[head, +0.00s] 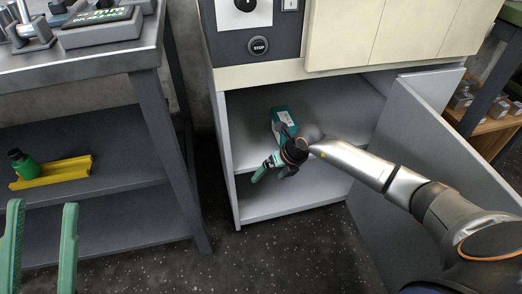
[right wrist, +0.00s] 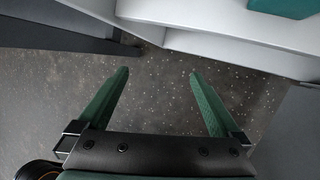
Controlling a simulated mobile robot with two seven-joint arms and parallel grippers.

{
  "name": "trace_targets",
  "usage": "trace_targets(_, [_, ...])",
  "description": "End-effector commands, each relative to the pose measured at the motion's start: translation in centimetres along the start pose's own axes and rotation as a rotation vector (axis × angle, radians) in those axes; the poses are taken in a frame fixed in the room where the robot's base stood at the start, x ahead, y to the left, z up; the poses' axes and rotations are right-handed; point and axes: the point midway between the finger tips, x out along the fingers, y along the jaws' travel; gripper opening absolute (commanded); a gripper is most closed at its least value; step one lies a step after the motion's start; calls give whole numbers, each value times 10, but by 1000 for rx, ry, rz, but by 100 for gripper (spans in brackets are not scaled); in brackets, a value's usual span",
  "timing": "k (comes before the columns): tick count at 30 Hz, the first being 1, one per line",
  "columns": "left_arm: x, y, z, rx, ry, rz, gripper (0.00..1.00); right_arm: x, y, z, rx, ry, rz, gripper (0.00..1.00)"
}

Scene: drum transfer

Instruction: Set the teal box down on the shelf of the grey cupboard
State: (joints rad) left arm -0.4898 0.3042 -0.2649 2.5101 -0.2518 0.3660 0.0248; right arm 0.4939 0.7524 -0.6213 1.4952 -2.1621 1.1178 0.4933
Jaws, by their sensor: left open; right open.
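The teal box (head: 283,114) with a pale label stands on the upper shelf (head: 247,118) of the grey cupboard (head: 231,175). Its near end is partly hidden by my right arm. A corner of the teal box (right wrist: 285,6) also shows at the top right of the right wrist view. My right gripper (head: 265,172) is open and empty, in front of the shelf and apart from the box. In the right wrist view its fingers (right wrist: 158,82) are spread above the floor. My left gripper (head: 42,208) is open and empty at the lower left.
The cupboard door (head: 440,170) stands open on the right, beside my right arm. A workbench (head: 95,62) on the left carries a green bottle (head: 24,164) and a yellow angled piece (head: 55,173) on its lower shelf. The floor between bench and cupboard is clear.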

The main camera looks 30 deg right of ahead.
Motion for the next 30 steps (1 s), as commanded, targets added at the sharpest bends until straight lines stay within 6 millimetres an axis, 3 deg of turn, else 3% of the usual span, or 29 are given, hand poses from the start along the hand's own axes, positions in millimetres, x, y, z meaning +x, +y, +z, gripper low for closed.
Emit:
trace_targets(1, [0,0,0,0,0,0,50,7,46,-28,2,37,151,100])
trace_targets(3, [0,0,0,0,0,0,50,0,110,-61,26,78,378,100])
trace_targets(6, [0,0,0,0,0,0,50,-34,192,-102,103,127,708,100])
trace_targets(9, [0,0,0,0,0,0,50,-88,253,-127,224,164,1014,100])
trace_targets(12, [0,0,0,0,0,0,50,-153,290,-137,387,190,1293,100])
trace_targets(16, [0,0,0,0,0,0,50,-236,304,-133,650,216,1605,100])
trace_targets(18, [0,0,0,0,1,0,50,-273,298,-126,803,228,1740,100])
trace_targets(21, [0,0,0,1,1,0,50,-313,282,-116,1004,247,1882,100])
trace_targets(25, [0,0,0,1,1,0,50,-342,262,-107,1194,270,1987,100])
trace_targets(30, [0,0,0,1,1,0,50,-355,250,-103,1298,290,2033,100])
